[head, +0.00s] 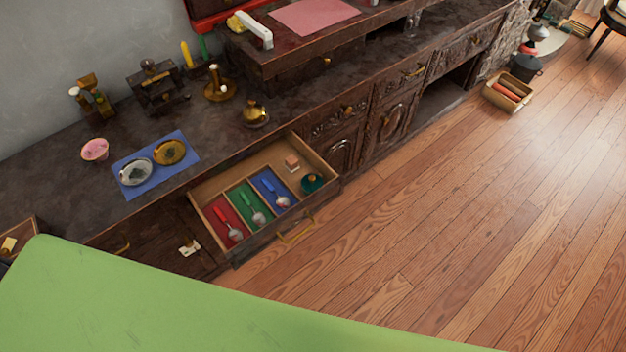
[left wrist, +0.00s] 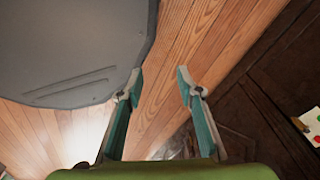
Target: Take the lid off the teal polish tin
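The teal polish tin (head: 312,183) is a small round dark-teal tin in the right front corner of the open drawer (head: 334,178). A small knob or lighter spot shows on its top; I cannot make out the edge of its lid. My left gripper (left wrist: 160,84) shows in the left wrist view with its two teal fingers apart and nothing between them, above wooden floor. The tin does not show in that view. Neither gripper shows in the head view.
The drawer also holds spoons on red, green and blue sections and a small pinkish block (head: 292,163). Its brass handle (head: 297,230) faces the floor. A blue mat (head: 188,143) with two round dishes lies on the counter. The floor at right is clear near the drawer.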

